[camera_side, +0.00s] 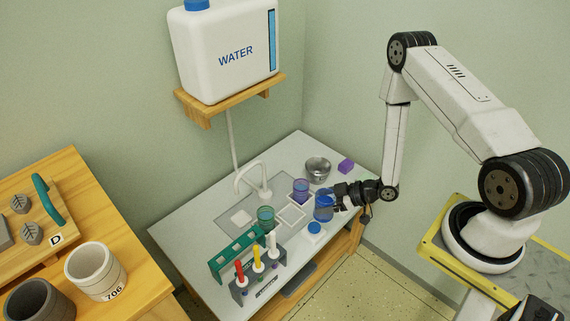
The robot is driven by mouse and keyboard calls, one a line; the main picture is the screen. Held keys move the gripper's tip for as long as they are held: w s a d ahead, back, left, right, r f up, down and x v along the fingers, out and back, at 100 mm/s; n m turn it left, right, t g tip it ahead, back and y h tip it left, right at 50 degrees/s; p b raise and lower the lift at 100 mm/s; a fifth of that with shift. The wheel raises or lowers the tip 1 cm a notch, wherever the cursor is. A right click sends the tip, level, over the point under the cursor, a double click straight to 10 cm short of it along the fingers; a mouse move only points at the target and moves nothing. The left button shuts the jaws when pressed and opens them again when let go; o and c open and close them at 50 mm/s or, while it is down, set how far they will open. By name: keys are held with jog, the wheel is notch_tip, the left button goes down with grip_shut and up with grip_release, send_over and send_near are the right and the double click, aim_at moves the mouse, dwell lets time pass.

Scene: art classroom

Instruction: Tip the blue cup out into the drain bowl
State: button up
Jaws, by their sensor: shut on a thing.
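The blue cup (322,208) is upright near the right edge of the grey worktop. My gripper (335,202) reaches in from the right and is shut on it. I cannot tell whether the cup's base touches the worktop, or what is inside it. A silver metal bowl (317,170), which fits the drain bowl, stands farther back on the worktop, behind the cup and apart from it.
A purple-blue cup (301,190) stands close behind left of the blue cup. A green cup (265,217), white faucet (254,178), blue-topped item (314,230), purple block (346,166) and marker rack (257,277) share the worktop. A water tank (225,55) sits above.

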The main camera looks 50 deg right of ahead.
jog(key=shift+r, duration=0.75)
jog(key=w+d+m+t+h, duration=0.1)
jog(key=w+d+m+h, duration=0.2)
jog(key=w+d, duration=0.85)
jog(key=w+d+m+t+h, duration=0.1)
jog(key=w+d+m+h, duration=0.1)
jog(key=w+d, duration=1)
jog(key=s+d+f, duration=0.2)
jog(key=s+f, duration=0.1)
jog(key=f, duration=0.6)
jog(key=shift+d+r+n+h, duration=0.1)
jog(key=shift+d+n+h, duration=0.1)
jog(key=shift+n+h, duration=0.1)
jog(key=shift+s+a+f+n+t+h, duration=0.1)
jog(key=shift+a+f+n+t+h, duration=0.2)
jog(key=shift+n+t+h, duration=1.4)
jog(key=shift+s+a+f+n+t+h, duration=0.25)
jog(key=shift+n+h, duration=0.6)
jog(key=shift+n, duration=1.9)
jog(key=shift+w+a+f+n+t+h, duration=0.25)
jog(key=shift+n+t+h, duration=0.8)
jog(key=shift+n, duration=1.2)
